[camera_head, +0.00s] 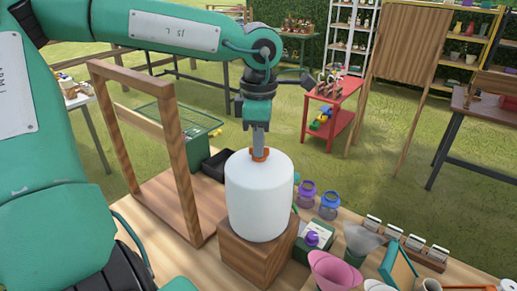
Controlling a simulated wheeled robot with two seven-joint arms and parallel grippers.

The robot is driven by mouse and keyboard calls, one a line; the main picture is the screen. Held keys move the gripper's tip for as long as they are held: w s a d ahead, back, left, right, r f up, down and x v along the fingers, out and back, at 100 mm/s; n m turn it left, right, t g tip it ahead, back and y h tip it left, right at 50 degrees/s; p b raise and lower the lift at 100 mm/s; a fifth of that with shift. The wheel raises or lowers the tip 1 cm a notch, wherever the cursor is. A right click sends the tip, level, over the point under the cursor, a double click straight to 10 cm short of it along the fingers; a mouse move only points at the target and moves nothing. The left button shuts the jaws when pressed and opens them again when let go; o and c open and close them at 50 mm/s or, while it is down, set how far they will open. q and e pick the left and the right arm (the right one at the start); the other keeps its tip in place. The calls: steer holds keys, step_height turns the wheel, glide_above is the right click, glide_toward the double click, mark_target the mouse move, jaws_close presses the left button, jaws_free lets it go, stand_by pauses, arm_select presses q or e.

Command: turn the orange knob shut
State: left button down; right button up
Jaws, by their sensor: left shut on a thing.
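The orange knob (260,154) sits on top of a white rounded tank (259,200). The tank stands upright on a wooden block (256,248) on the wooden table. My left gripper (260,149) points straight down over the tank and is shut on the orange knob, which shows on both sides of the fingertips. The fingers hide the knob's middle. My right gripper is not in view.
A wooden frame (181,165) stands left of the tank. A black tray (219,164) lies behind it.

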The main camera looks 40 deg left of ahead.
arm_select(q)
steer(key=m+b, duration=0.1)
steer(key=m, duration=0.2)
steer(key=shift+m, duration=1.7)
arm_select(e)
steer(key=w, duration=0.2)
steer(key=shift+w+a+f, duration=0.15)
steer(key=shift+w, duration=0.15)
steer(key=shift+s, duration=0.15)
arm_select(q)
steer(key=c, duration=1.5)
jaws_free()
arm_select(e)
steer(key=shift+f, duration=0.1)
arm_select(q)
steer(key=shift+r, duration=0.15)
